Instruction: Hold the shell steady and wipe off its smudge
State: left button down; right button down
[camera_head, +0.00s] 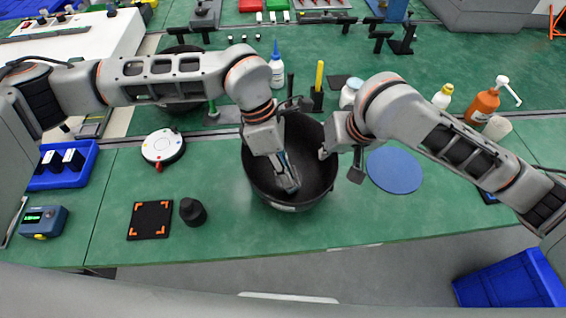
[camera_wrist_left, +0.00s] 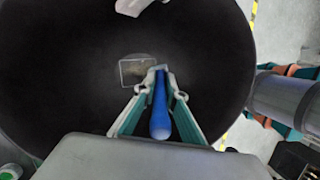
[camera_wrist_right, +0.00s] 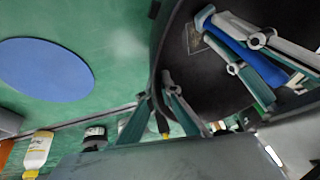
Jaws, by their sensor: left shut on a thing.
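The shell (camera_head: 262,190) is a large, deep black bowl on the green bench, and its dark inside fills much of the left wrist view (camera_wrist_left: 60,80). A pale-outlined rectangle with a dull brownish smudge (camera_wrist_left: 136,72) shows on its inner surface. My left gripper (camera_head: 288,180) reaches down inside the shell, shut on a blue stick-like tool (camera_wrist_left: 160,112). The tool's tip is close beside the smudge; contact is unclear. My right gripper (camera_wrist_right: 159,90) is at the shell's right rim, with the wall seeming to pass between its fingers. Whether they grip it is unclear.
A blue round mat (camera_head: 394,170) lies right of the shell. Bottles, including a blue-capped one (camera_head: 277,70) and an orange one (camera_head: 484,104), stand behind. A black square pad (camera_head: 150,220) and small dark cup (camera_head: 193,212) are at left. The bench front is clear.

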pick_arm(q)
jog(key=shift+s+d+r, duration=0.1)
jog(key=shift+s+r, duration=0.05)
jog(key=shift+s, duration=0.2)
jog(key=shift+r, duration=3.85)
jog(key=shift+w, duration=0.1)
